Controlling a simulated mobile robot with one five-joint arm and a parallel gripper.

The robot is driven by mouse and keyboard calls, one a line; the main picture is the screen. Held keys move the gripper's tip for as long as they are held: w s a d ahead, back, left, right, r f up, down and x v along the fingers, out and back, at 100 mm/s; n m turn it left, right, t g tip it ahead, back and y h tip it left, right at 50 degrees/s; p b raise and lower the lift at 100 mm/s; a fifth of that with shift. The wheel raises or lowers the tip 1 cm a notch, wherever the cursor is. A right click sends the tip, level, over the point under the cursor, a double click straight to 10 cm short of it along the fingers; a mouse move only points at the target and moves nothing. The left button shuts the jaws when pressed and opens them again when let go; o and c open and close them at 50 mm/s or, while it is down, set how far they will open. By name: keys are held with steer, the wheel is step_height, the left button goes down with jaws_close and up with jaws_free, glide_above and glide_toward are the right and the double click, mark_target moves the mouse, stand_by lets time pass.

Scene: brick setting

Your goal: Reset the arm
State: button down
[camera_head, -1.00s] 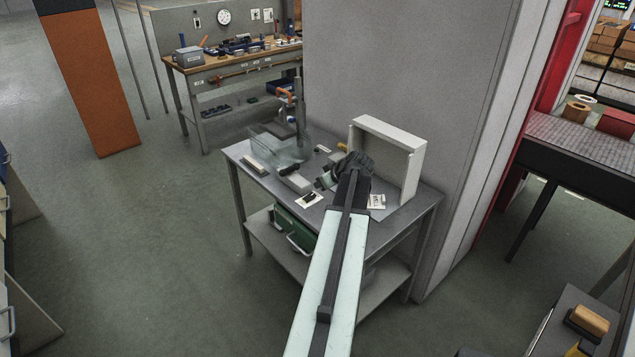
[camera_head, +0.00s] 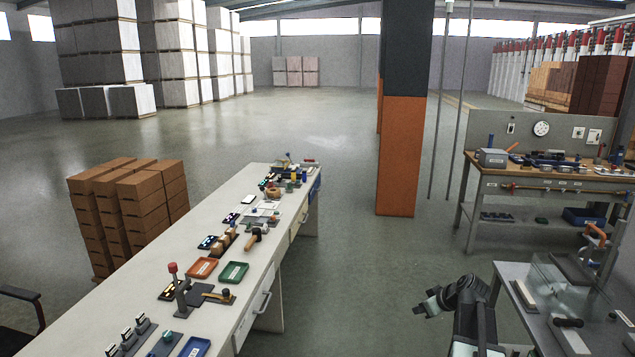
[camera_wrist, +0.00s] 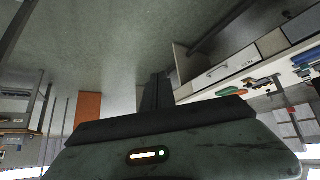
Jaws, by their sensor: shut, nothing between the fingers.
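My gripper (camera_head: 428,306) shows at the bottom of the head view, right of centre, at the end of my folded arm. It is in the gap between the long white bench and the small grey table, touching neither. Its jaws are shut and hold nothing. In the wrist view the dark shut fingers (camera_wrist: 157,92) point out over bare floor. Most of my arm is below the frame.
A long white bench (camera_head: 262,296) with trays and tools runs along the left. The grey table (camera_head: 512,272) with a clear guard is close at right. An orange and black pillar (camera_head: 401,150) stands ahead. Stacked bricks (camera_head: 140,200) are at left. Floor between is clear.

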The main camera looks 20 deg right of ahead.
steer(key=a+f+n+g+y, duration=0.1)
steer(key=a+f+n+g, duration=0.1)
steer(key=a, duration=1.4)
steer(key=a+f+n+g, duration=0.1)
steer(key=a+f+g, duration=0.1)
steer(key=a, duration=1.5)
steer(key=s+a+g, duration=0.2)
steer(key=s+a, duration=0.3)
steer(key=a, duration=0.1)
steer(key=s+d+f+m+g+h, duration=0.1)
steer(key=s+d+m+h, duration=0.1)
steer(key=s+m, duration=0.3)
steer(key=shift+s+d+f+m+g+h, duration=0.35)
steer(key=shift+d+m, duration=0.25)
steer(key=shift+d, duration=0.25)
steer(key=shift+w+r, duration=0.1)
